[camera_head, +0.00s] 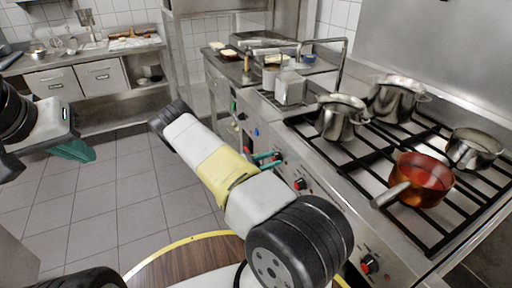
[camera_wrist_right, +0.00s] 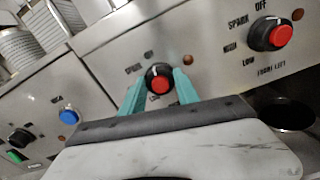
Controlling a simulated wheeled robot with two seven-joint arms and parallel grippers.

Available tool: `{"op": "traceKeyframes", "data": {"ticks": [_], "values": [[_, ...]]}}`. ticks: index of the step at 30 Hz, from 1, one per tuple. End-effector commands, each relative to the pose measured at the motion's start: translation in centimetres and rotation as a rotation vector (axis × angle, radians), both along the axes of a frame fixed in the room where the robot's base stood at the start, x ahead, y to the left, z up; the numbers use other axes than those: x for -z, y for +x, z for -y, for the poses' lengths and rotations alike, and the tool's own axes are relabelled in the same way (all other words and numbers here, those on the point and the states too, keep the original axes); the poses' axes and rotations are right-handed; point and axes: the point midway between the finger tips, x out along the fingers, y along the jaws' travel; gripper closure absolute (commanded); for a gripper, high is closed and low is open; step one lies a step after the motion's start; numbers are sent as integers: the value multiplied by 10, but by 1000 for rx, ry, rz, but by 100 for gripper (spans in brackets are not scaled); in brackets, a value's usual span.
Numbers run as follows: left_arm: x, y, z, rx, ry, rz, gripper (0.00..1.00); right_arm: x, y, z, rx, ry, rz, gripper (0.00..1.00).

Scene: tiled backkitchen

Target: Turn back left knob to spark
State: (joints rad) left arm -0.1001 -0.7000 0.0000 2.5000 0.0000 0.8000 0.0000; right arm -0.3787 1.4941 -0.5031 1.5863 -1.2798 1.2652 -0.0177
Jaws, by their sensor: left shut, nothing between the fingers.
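A stove knob (camera_wrist_right: 159,77) with a red face and black rim sits between the teal fingers of my right gripper (camera_wrist_right: 160,88) in the right wrist view. One finger is on each side of it; I cannot tell whether they touch it. Part of its label is hidden by the gripper. In the head view, my right gripper (camera_head: 265,158) is at the stove's front panel. A second red knob (camera_wrist_right: 276,33), labelled front left, is to its right. My left gripper (camera_head: 74,150) is shut and empty over the floor at the left.
Pots (camera_head: 340,116) and a red-brown saucepan (camera_head: 420,180) stand on the stove grates, the saucepan's handle reaching toward the front edge. A blue knob (camera_wrist_right: 69,115) is on the panel to the left. Open tiled floor (camera_head: 115,190) lies at the left.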

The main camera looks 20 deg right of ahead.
Motion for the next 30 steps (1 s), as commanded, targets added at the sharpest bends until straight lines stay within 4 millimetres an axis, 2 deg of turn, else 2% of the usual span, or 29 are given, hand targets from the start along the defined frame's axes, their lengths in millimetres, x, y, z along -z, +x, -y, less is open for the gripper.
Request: {"op": "traceKeyframes", "data": {"ticks": [1, 3, 14, 30], "values": [[0, 0, 0, 0, 0, 0, 100, 0, 0, 0, -1, 0, 0, 90], [0, 0, 0, 0, 0, 0, 100, 0, 0, 0, -1, 0, 0, 100], [0, 0, 0, 0, 0, 0, 100, 0, 1, -1, -1, -6, -70, 100], [0, 0, 0, 0, 0, 0, 100, 1, 2, -1, -2, -36, -471, 100]]}}
